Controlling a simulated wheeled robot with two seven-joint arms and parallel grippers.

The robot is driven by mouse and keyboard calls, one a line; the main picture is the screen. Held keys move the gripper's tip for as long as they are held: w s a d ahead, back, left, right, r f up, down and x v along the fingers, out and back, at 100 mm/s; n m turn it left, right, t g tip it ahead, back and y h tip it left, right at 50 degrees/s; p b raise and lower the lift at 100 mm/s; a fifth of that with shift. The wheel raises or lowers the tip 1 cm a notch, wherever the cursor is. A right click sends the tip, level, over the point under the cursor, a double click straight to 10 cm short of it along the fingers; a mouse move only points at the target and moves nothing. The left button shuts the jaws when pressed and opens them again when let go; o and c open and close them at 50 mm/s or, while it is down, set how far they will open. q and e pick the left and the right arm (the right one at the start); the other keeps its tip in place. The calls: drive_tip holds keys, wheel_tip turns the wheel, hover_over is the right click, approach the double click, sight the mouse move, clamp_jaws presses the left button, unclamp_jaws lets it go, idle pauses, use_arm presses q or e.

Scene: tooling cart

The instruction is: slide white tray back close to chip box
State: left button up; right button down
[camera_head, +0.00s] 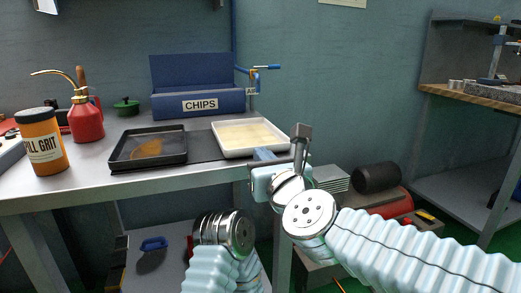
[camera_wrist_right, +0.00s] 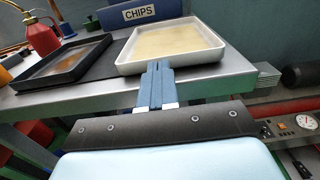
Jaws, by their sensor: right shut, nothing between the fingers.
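The white tray (camera_head: 246,134), with a yellowish floor, lies near the right end of the metal bench. The blue chip box (camera_head: 199,103), labelled CHIPS, stands behind it and to the left, lid up. In the wrist view the tray (camera_wrist_right: 172,41) fills the upper middle and the chip box (camera_wrist_right: 141,14) is partly cut off by the top edge. My right gripper (camera_head: 263,153) is shut and empty at the tray's front side. In the wrist view its fingertips (camera_wrist_right: 157,66) overlap the tray's front wall; I cannot tell whether they touch. My left gripper is not in view.
A black tray (camera_head: 120,158) lies to the left on a dark mat (camera_head: 203,147). An orange grit can (camera_head: 41,143) and a red oil can (camera_head: 86,121) stand further left. A blue-handled fixture (camera_head: 254,80) stands at the bench's back right, behind the white tray.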

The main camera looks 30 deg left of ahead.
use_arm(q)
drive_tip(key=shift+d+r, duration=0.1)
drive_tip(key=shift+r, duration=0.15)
use_arm(e)
drive_tip(key=shift+x, duration=0.9)
drive_tip(key=x, duration=0.3)
drive_tip(key=shift+w+a+p, duration=0.2)
drive_tip(key=shift+p, duration=0.1)
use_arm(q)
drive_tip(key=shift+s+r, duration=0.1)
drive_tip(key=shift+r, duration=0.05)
use_arm(e)
drive_tip(key=shift+d, duration=0.1)
